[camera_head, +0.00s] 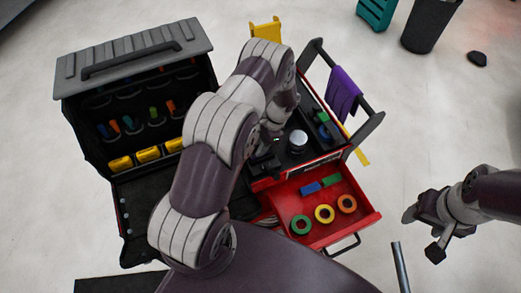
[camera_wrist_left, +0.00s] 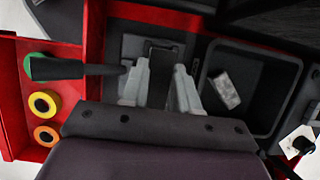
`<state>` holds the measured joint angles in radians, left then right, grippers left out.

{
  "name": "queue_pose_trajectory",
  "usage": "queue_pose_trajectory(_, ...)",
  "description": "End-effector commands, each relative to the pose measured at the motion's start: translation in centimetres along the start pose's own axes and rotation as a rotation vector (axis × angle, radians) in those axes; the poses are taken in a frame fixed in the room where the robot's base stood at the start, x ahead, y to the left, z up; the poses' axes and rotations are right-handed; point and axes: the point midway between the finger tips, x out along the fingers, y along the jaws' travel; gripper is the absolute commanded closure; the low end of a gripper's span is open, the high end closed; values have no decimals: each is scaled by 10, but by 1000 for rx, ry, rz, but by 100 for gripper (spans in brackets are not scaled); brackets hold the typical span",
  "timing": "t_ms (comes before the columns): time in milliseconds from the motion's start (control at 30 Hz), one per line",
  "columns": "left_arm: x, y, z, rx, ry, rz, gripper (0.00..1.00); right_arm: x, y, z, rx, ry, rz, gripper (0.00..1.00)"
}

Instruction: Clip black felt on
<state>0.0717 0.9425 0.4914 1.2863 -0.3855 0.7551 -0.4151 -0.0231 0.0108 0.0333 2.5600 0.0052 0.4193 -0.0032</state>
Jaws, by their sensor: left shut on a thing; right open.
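My left gripper (camera_wrist_left: 162,70) reaches into the top tray of the red tool cart, its fingers close together around a small dark piece (camera_wrist_left: 163,52) that lies among dark surfaces. I cannot tell for sure whether this piece is the black felt. In the head view the left gripper (camera_head: 264,152) is mostly hidden by my own arm. My right gripper (camera_head: 421,234) is open and empty, over the floor to the right of the cart.
The red drawer (camera_head: 279,201) stands open with green, yellow and orange rolls (camera_head: 301,233), a blue block (camera_head: 310,188) and a green block (camera_head: 332,180). An open black tool case (camera_head: 135,65) stands left. A purple cloth (camera_head: 342,92) hangs on the cart handle. A silver round container (camera_head: 298,140) stands on top.

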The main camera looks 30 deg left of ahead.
Motion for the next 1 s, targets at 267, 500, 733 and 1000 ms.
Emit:
queue_pose_trajectory(267, 0, 0, 0, 0, 0, 0, 48, 0, 0, 0, 0, 0, 0, 41)
queue_pose_trajectory(500, 0, 0, 0, 0, 0, 0, 41, 0, 0, 0, 0, 0, 0, 41)
queue_pose_trajectory(733, -18, -1, -2, -1, 3, -4, 41, 7, 0, 1, 0, 0, 0, 41)
queue_pose_trajectory(1000, -100, 1, 3, 1, 2, -2, 41, 3, 0, 1, 0, -2, 0, 41)
